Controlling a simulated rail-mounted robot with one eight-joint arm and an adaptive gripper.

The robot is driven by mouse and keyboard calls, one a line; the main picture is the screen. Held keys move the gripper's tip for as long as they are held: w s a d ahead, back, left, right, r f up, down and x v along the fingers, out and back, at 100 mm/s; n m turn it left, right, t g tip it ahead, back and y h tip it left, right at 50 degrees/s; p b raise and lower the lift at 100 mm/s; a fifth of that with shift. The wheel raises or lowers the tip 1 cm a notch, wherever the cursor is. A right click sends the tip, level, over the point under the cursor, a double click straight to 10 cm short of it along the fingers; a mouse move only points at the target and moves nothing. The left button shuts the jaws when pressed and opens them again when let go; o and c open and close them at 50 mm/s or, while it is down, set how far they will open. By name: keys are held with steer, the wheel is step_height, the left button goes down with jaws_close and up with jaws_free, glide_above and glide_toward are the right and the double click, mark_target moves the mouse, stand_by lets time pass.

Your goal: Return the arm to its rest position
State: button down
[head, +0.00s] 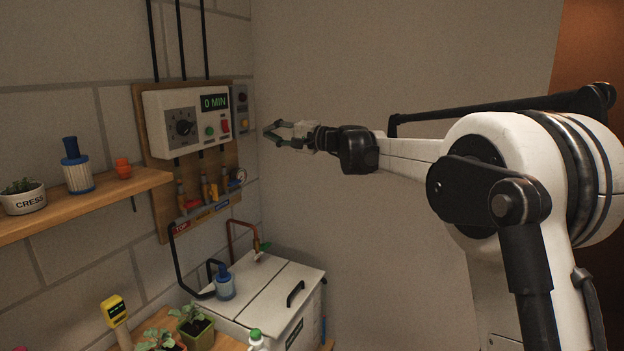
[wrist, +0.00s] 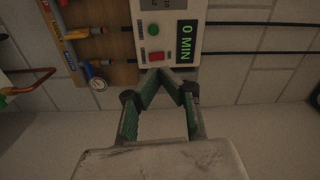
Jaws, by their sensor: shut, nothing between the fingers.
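My gripper (head: 270,133) is at the end of my white arm, which reaches left across the middle of the head view. It hangs in the air in front of the wall, to the right of a white timer box (head: 183,149) reading "0 MIN". In the wrist view my gripper (wrist: 160,72) has its fingertips together, with nothing between them. The fingertips overlap the lower edge of the timer box (wrist: 153,42) in that view. I cannot tell the exact gap between fingertips and box.
A wooden shelf (head: 100,198) at left holds a cress pot (head: 23,197), a blue filter (head: 76,168) and an orange item. Valves sit on the wooden board below the timer. A white lidded tank (head: 268,290) and potted seedlings stand lower down. The plain wall behind my arm is clear.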

steer(key=s+d+f+n+h+b, duration=0.1)
steer(key=s+d+f+h, duration=0.4)
steer(key=s+d+f, duration=0.5)
steer(key=s+d+f+n+h+b, duration=0.1)
steer(key=s+d+f+h, duration=0.5)
steer(key=s, duration=1.8)
steer(key=s+d+f+n+h+b, duration=0.1)
steer(key=s+d+f+h+b, duration=0.2)
steer(key=s+d+f, duration=1.2)
steer(key=s+d+h, duration=0.2)
steer(key=shift+s+f+n+g+b, duration=0.3)
steer(key=shift+f+g+b, duration=0.05)
steer(key=shift+f+g, duration=0.05)
steer(key=shift+a, duration=0.1)
